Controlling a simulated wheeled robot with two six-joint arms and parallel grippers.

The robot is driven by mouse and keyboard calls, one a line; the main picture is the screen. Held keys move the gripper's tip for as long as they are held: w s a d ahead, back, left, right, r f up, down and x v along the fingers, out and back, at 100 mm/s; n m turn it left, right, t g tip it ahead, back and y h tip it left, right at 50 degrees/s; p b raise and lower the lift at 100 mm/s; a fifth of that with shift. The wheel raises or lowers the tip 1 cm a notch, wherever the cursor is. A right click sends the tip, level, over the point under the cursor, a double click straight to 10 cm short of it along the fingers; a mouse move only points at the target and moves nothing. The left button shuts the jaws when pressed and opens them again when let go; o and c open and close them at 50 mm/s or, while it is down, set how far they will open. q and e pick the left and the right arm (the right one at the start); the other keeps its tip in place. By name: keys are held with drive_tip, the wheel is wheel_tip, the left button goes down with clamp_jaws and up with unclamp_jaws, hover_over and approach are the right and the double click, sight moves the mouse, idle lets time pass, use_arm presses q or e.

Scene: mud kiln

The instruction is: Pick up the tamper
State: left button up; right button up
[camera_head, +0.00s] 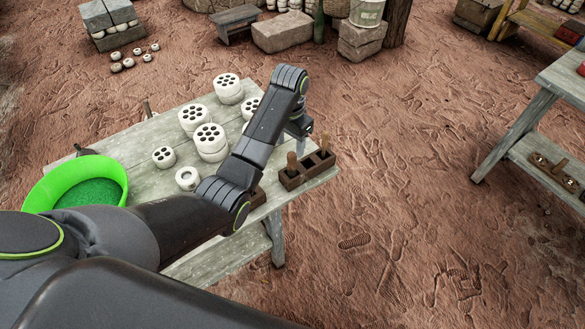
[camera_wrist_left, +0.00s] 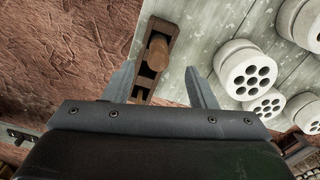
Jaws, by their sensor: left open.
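A dark wooden rack (camera_head: 293,182) stands at the right end of the grey plank table. Two upright wooden handles show in it: one (camera_head: 291,161) at its left and one (camera_head: 324,143) at its right. I cannot tell for sure which is the tamper. My left gripper (camera_head: 301,146) is above and behind the rack, its jaws partly hidden by the arm. In the left wrist view the gripper (camera_wrist_left: 159,69) is open, with a round wooden handle (camera_wrist_left: 157,47) and the rack between and beyond its fingers. The fingers hold nothing. My right gripper is not in view.
Several white perforated cylinders (camera_head: 211,139) stand on the table (camera_head: 149,179), left of the gripper. A bright green bowl (camera_head: 57,181) is at its left end. Another table (camera_head: 559,76) stands at the right. The muddy ground between is clear.

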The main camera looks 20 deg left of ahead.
sight(291, 154)
use_arm(q)
wheel_tip(291, 154, down, 4)
drive_tip(key=shift+s, duration=0.1)
drive_tip(key=shift+f, duration=0.85)
drive_tip(key=f, duration=0.3)
drive_tip(key=shift+w+d+p, duration=0.15)
drive_tip(key=shift+w+p, duration=0.05)
drive_tip(key=shift+p, duration=0.1)
drive_tip(key=shift+f, duration=0.6)
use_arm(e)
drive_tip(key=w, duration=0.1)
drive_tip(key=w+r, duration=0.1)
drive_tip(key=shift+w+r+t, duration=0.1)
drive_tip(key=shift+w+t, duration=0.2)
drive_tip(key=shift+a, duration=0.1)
use_arm(q)
drive_tip(key=c, duration=1.1)
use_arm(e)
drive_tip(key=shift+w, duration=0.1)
use_arm(q)
drive_tip(key=shift+o, duration=0.2)
